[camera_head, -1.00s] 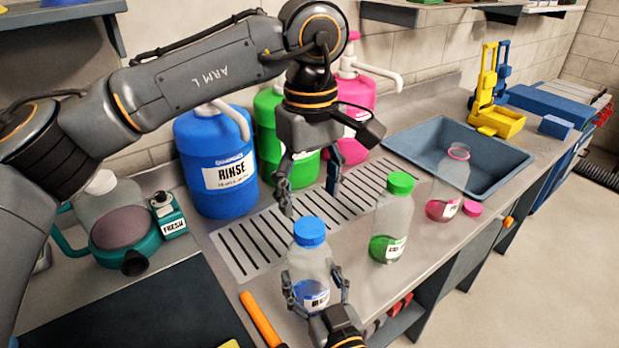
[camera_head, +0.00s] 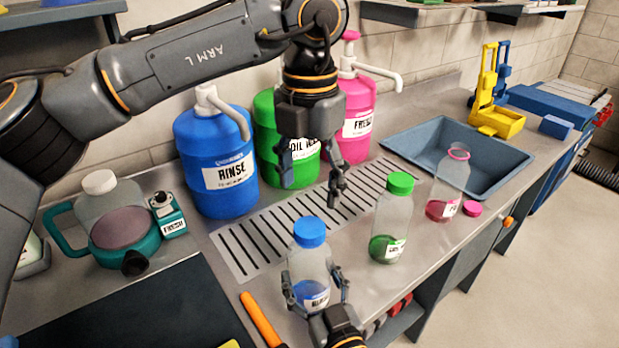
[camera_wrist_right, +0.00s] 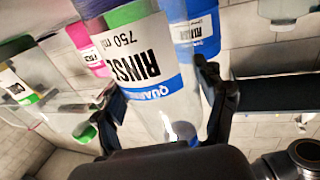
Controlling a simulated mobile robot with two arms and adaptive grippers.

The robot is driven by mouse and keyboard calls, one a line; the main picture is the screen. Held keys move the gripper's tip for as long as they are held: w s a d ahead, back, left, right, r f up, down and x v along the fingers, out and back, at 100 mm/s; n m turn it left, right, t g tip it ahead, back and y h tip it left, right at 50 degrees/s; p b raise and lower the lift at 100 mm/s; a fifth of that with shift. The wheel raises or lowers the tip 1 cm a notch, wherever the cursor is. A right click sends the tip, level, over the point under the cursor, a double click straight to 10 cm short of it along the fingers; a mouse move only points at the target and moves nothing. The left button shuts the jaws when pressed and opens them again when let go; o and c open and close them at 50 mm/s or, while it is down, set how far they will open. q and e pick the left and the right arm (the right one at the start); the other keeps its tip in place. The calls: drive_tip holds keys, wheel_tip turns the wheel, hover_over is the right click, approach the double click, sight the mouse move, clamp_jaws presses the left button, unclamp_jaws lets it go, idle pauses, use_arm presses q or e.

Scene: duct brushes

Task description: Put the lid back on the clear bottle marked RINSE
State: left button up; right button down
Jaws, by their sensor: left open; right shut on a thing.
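The clear RINSE bottle (camera_head: 308,264) stands upright at the counter's front, with blue liquid low inside. Its blue lid (camera_head: 309,231) sits on its top; I cannot tell how tightly. My right gripper (camera_head: 317,290) is shut around the bottle's lower body.
A green-lidded bottle (camera_head: 392,222) and an open bottle with a pink ring (camera_head: 449,186) stand to the right; a pink lid (camera_head: 473,208) lies beside the latter. Large blue (camera_head: 215,160), green (camera_head: 268,140) and pink (camera_head: 358,120) jugs stand behind. An orange handle (camera_head: 260,318) lies left.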

sight(310, 227)
use_arm(q)
drive_tip(key=shift+n, duration=0.3)
wheel_tip(310, 227, down, 8)
drive_tip(key=shift+f, duration=0.1)
idle(0.6)
